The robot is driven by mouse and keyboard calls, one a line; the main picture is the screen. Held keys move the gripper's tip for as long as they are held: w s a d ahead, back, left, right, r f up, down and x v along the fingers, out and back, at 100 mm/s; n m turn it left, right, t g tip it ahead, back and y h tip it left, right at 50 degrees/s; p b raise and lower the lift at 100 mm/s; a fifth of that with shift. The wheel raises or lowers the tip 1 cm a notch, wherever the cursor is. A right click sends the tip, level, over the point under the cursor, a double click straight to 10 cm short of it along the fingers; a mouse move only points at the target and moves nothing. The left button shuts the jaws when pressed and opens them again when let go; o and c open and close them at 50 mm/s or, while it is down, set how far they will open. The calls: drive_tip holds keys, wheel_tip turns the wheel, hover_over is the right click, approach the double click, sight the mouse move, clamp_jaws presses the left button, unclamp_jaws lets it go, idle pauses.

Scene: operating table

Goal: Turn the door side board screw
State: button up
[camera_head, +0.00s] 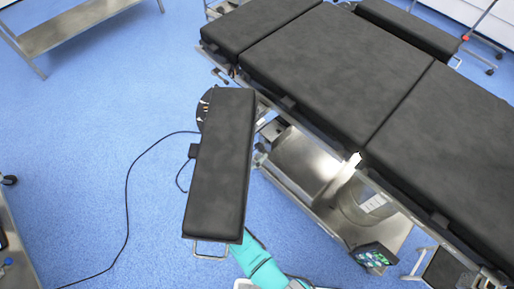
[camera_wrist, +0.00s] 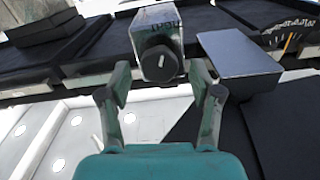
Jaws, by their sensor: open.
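In the wrist view a round black screw knob (camera_wrist: 160,64) with a pale mark on its face sits on the end of a metal block (camera_wrist: 155,20). My gripper (camera_wrist: 160,82) is open, with one finger on each side of the knob's lower part. A gap shows between each finger and the knob; I cannot tell how deep the tips reach. In the head view the black padded side board (camera_head: 220,165) juts out from the operating table (camera_head: 320,70). My teal arm shows below its near end; my gripper and the screw are hidden there.
A flat grey panel (camera_wrist: 238,54) lies close right of my right finger. Dark pads (camera_wrist: 40,60) fill the left background. In the head view a black cable (camera_head: 127,200) curves over the blue floor, and a small screen (camera_head: 374,256) stands right of my arm. Open floor lies left.

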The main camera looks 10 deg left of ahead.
drive_tip(key=shift+w+d, duration=0.45)
drive_tip(key=shift+w, duration=0.15)
drive_tip(key=c, duration=1.1)
drive_tip(key=shift+c, duration=0.2)
